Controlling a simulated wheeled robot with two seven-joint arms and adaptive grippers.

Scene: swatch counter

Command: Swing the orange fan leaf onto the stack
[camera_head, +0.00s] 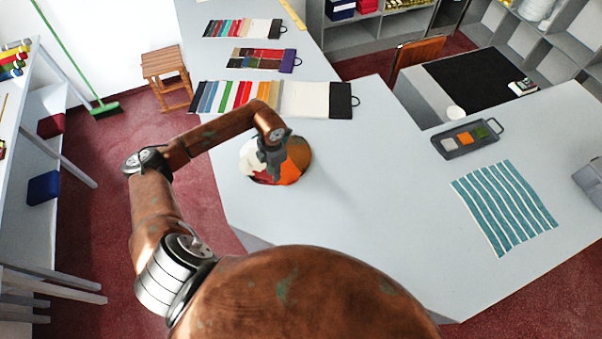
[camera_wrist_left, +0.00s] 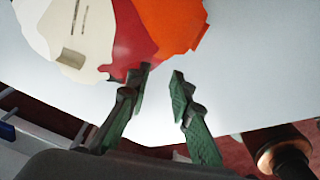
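A round fan of coloured leaves lies on the pale counter (camera_head: 345,190). Its orange leaf (camera_head: 289,173) shows at the front right of the fan, and in the left wrist view (camera_wrist_left: 178,25) at the top centre. A red leaf (camera_wrist_left: 132,40) and a cream leaf (camera_wrist_left: 75,35) lie to its left there. My left gripper (camera_head: 270,178) is over the fan and hides part of it. In the left wrist view its two fingers (camera_wrist_left: 162,72) are apart with nothing between them, the left tip by the red leaf's edge. I cannot tell whether it touches. My right gripper is not in view.
Swatch cards (camera_head: 230,97) lie on the counter behind the fan. A grey tray with coloured squares (camera_head: 452,148) and a teal striped cloth (camera_head: 503,207) lie to the right. The counter between fan and cloth is clear. A wooden stool (camera_head: 163,65) stands at left.

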